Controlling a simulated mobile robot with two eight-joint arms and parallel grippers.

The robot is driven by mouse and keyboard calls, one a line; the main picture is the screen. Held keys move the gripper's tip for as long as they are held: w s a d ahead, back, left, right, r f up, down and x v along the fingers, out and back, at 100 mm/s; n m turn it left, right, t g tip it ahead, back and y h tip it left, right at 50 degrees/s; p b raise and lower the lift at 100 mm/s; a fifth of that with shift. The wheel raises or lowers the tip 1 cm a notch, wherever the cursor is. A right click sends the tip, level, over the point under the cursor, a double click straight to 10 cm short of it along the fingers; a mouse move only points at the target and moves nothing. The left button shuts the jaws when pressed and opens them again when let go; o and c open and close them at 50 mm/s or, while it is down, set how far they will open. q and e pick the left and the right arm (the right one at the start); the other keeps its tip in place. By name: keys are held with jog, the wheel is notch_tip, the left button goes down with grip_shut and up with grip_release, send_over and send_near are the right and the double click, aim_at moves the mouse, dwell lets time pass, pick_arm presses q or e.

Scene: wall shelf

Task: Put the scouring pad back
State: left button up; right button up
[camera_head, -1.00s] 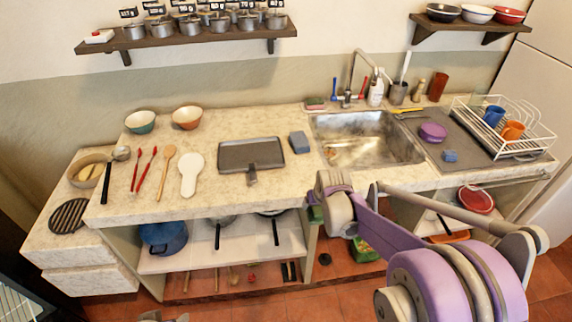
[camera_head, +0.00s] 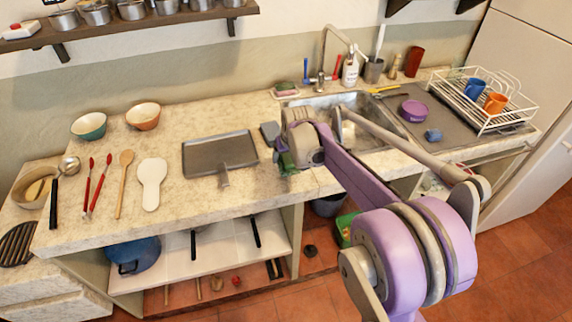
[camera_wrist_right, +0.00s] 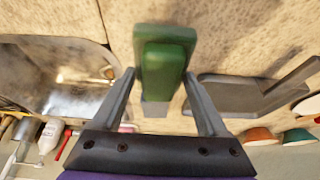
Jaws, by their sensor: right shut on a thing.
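A green block-like pad (camera_wrist_right: 163,55), which looks like the scouring pad, is between the fingers of my right gripper (camera_wrist_right: 158,76) in the right wrist view. The gripper is shut on it. In the head view the pad (camera_head: 286,163) shows as a small dark green piece by my right gripper (camera_head: 281,147), above the counter's front edge, left of the sink. A green-topped sponge (camera_head: 286,87) lies behind the sink, left of the faucet. My left gripper is not in view.
A blue-grey block (camera_head: 269,130) lies on the counter close behind my right gripper. A grey tray (camera_head: 205,158) lies to its left and the sink (camera_head: 375,132) to its right. A dish rack (camera_head: 487,117) stands far right. Bare counter lies before the tray.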

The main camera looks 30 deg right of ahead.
jog(key=shift+f, duration=1.8)
jog(key=shift+f, duration=0.2)
jog(key=o, duration=1.2)
jog(key=v, duration=1.1)
jog(key=shift+r, duration=0.35)
jog(key=shift+s+r, duration=0.15)
jog(key=shift+r, duration=0.2)
jog(key=s+a+f+n, duration=0.1)
jog(key=s+a+f, duration=0.2)
jog(key=s, duration=0.5)
jog(key=s+a+f, duration=0.4)
jog(key=s+a, duration=0.2)
jog(key=s, duration=0.2)
jog(key=s+a+f+n+y, duration=0.1)
jog(key=s+a+f, duration=0.2)
jog(key=s+a, duration=0.2)
jog(key=shift+s+f+n+t, duration=0.2)
jog(key=shift+s+n+t, duration=0.1)
jog(key=shift+s, duration=1.35)
